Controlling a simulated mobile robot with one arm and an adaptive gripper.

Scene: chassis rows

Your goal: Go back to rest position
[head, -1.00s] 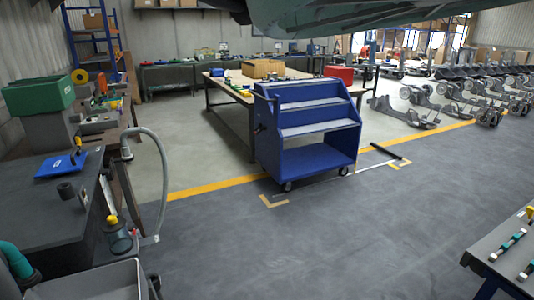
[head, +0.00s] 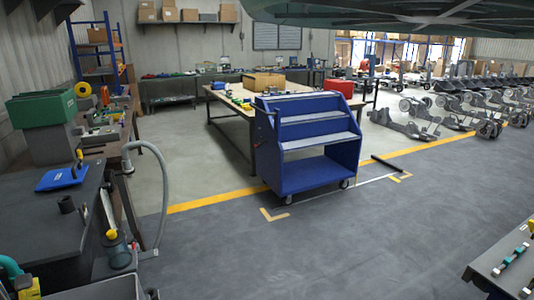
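My gripper is not in view in the head view. No part of it can be told apart. A large dark green shape (head: 400,18) fills the top right edge of the picture; I cannot tell what it is. The task names no other object. A blue stepped cart (head: 312,145) on casters stands in the middle, on the floor beside the yellow line.
A dark bench (head: 60,215) with a blue clipboard-like item (head: 63,178) stands at near left, with a grey bin (head: 100,290) below. A wooden table (head: 235,112) is behind the cart. A bench corner (head: 505,262) juts in at right. Grey floor (head: 350,250) between is clear.

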